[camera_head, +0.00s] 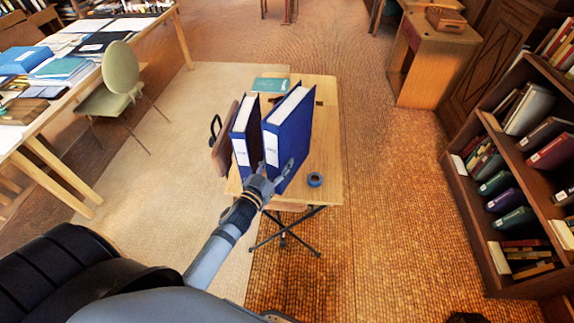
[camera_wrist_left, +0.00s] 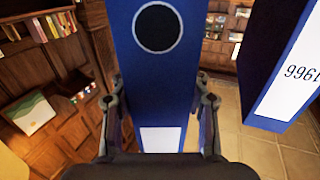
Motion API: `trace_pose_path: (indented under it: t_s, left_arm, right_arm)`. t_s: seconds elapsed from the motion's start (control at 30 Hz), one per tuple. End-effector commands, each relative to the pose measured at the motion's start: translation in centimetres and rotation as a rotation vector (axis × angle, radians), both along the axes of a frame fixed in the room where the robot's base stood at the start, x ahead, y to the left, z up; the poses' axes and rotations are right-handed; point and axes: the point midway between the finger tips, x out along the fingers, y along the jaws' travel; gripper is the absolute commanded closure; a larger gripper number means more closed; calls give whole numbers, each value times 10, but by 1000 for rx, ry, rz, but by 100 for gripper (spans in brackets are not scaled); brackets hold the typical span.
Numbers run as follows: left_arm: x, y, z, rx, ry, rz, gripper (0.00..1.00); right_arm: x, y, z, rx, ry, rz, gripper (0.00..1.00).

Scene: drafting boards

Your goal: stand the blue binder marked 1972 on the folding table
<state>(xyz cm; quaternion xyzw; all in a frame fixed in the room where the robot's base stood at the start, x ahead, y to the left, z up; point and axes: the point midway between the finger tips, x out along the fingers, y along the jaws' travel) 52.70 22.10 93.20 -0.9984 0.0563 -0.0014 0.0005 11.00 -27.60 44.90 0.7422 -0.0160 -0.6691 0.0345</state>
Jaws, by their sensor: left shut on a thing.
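Two blue binders are upright at the folding table (camera_head: 328,150). My left gripper (camera_head: 262,180) is shut on the right one (camera_head: 291,138), low on its spine; this held binder (camera_wrist_left: 160,85) fills the middle of the left wrist view, between the fingers (camera_wrist_left: 160,118). Its white label shows, but I cannot read the marking. I cannot tell whether its base touches the tabletop. The other blue binder (camera_head: 245,128) stands to its left with a gap; in the left wrist view this binder (camera_wrist_left: 268,65) carries an upside-down label reading 1966. My right gripper is out of view.
A teal book (camera_head: 270,85) lies at the back. A brown case (camera_head: 223,150) with a black handle is at the left edge. A bookshelf (camera_head: 508,150) stands at right.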

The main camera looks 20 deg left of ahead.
Motion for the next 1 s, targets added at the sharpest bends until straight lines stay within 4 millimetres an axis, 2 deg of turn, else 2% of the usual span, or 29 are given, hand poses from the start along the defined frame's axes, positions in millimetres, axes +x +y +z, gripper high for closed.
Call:
trace_pose_path:
  t_s: [0.1, 0.2, 0.33, 0.63, 0.87, 1.0]
  left_arm:
    - [34, 6, -14, 0, -6, 0, 100]
    - [51, 9, -43, -2, -5, -1, 100]
    - [68, 12, -60, -3, -6, -1, 100]
    - [77, 14, -68, -2, -5, -1, 100]
    - [80, 14, -104, -3, -4, -1, 100]
    - [80, 14, -102, -1, -5, -1, 100]
  right_arm:
    - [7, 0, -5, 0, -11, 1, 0]
    - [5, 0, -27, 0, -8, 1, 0]
    - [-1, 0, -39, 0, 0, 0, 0]
    - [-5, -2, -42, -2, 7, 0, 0]
    - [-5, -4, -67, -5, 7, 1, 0]
    - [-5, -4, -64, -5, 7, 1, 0]
